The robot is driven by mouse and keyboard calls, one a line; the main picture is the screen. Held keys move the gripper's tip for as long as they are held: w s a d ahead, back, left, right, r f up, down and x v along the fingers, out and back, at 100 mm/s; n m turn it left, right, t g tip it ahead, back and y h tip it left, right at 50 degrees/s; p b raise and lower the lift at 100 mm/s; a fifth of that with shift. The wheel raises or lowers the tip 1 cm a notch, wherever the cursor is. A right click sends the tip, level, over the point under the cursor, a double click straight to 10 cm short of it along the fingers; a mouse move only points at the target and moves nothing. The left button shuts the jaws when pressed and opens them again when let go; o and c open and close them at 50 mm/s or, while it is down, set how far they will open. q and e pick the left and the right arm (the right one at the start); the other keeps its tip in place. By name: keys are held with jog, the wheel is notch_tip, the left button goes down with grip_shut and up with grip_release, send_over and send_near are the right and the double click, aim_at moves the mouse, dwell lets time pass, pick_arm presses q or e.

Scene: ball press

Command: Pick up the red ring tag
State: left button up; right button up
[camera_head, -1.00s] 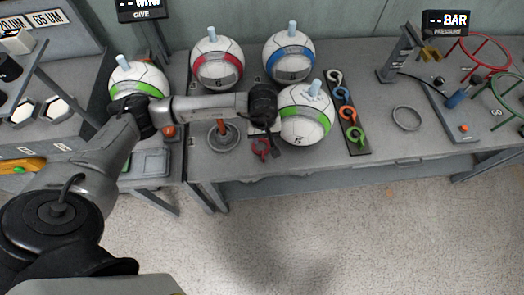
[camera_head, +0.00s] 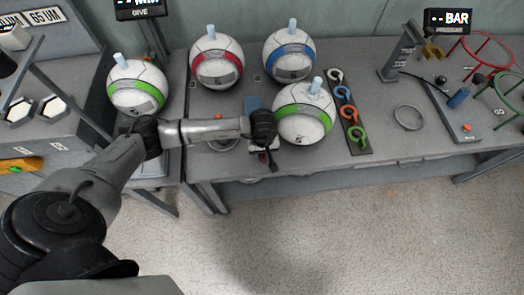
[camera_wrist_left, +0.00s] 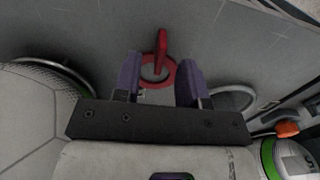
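The red ring tag (camera_wrist_left: 160,72), a ring with a short stem, lies on the grey table top in the left wrist view. My left gripper (camera_wrist_left: 160,80) is open, with its two dark fingers on either side of the tag and a gap to each. I cannot tell whether the fingers reach down to table height. In the head view my left gripper (camera_head: 266,157) hangs over the table's front edge area and hides most of the tag. My right gripper is out of view.
A green-banded ball (camera_head: 303,113) stands close right of my gripper. A red-banded ball (camera_head: 216,61) and a blue-banded ball (camera_head: 289,56) stand behind. A black strip (camera_head: 361,153) holds several coloured ring tags. A grey ring (camera_head: 408,117) lies farther right.

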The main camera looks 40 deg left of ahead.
pick_arm(q)
notch_tip(320, 180, down, 3)
jog(key=shift+r, duration=0.15)
grip_shut()
